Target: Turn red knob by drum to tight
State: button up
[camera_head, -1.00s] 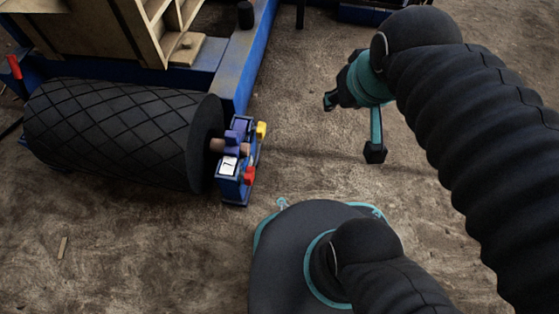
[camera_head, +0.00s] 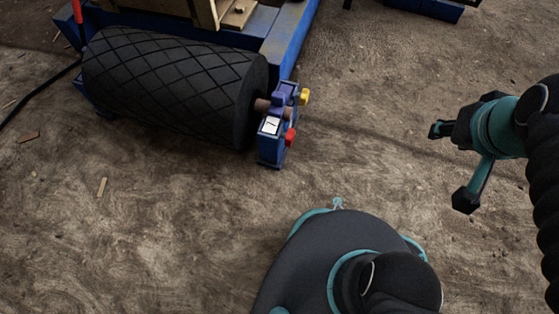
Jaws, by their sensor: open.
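The red knob (camera_head: 290,137) sits low on the right side of the blue bearing block (camera_head: 270,151) at the right end of the drum (camera_head: 175,85). The drum is black with a diamond pattern. A yellow knob (camera_head: 304,96) sits higher on the same block. My gripper (camera_head: 451,165) is at the right of the view, open and empty, its fingers spread and pointing left. It is well apart from the red knob, with bare ground between them. How tight the knob is cannot be told.
The blue machine frame (camera_head: 292,38) runs behind the drum, with wooden parts (camera_head: 237,13) above it. A black cable (camera_head: 38,95) lies at the far left. The brown dirt ground (camera_head: 375,110) is clear between the block and my gripper.

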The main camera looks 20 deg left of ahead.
aim_at(289, 137)
jog(key=k, duration=0.55)
jog(key=u, duration=1.8)
jog(key=i, duration=0.5)
jog(key=z, duration=0.05)
